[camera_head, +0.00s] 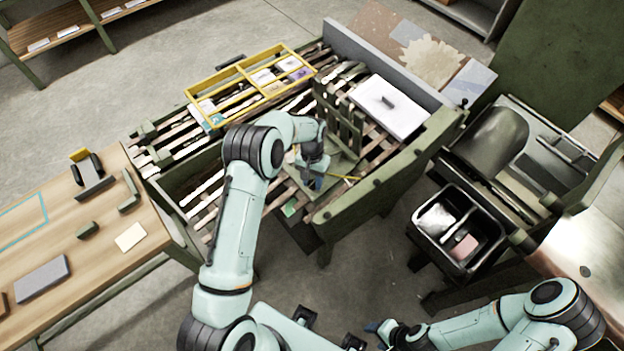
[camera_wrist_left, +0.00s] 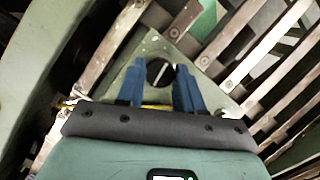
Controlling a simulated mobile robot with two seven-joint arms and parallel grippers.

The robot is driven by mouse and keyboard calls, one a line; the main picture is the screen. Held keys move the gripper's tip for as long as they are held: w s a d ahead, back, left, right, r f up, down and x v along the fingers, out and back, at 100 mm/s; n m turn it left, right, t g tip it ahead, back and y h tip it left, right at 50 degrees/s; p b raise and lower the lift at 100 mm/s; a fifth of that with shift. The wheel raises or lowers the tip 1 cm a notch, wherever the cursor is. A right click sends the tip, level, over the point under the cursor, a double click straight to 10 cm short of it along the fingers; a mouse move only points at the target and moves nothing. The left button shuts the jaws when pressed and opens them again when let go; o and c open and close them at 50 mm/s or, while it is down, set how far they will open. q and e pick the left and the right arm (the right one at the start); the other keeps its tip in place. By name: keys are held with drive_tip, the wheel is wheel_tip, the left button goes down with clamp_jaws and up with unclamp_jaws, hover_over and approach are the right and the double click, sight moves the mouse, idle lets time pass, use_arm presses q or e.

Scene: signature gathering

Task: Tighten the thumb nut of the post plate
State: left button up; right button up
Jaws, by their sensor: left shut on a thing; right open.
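The post plate (camera_wrist_left: 206,86) is a grey-green, roughly triangular plate with small holes, lying over the slats in the left wrist view. In the head view a green plate (camera_head: 345,163) shows beside my left gripper. The thumb nut (camera_wrist_left: 158,72) is a dark round knob with a pale line across its top. My left gripper (camera_wrist_left: 160,80) has its blue fingers on either side of the nut and is shut on it. In the head view this gripper (camera_head: 313,180) points down at the plate and hides the nut. My right gripper (camera_head: 378,329) is open and empty, low in the head view.
A slatted bench (camera_head: 195,148) surrounds the plate. A yellow divided tray (camera_head: 236,88) and a white board (camera_head: 388,106) lie on it. A wooden table (camera_head: 75,232) with small parts stands left. A black two-part bin (camera_head: 460,199) stands right.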

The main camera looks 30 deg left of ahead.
use_arm(q)
drive_tip(key=shift+m, duration=0.9)
drive_tip(key=o, duration=1)
drive_tip(key=shift+o, duration=0.2)
wheel_tip(320, 180, up, 13)
drive_tip(key=w, duration=0.2)
drive_tip(key=shift+w+a+r+p, duration=0.15)
drive_tip(key=shift+a+p, duration=0.1)
drive_tip(key=shift+p, duration=0.1)
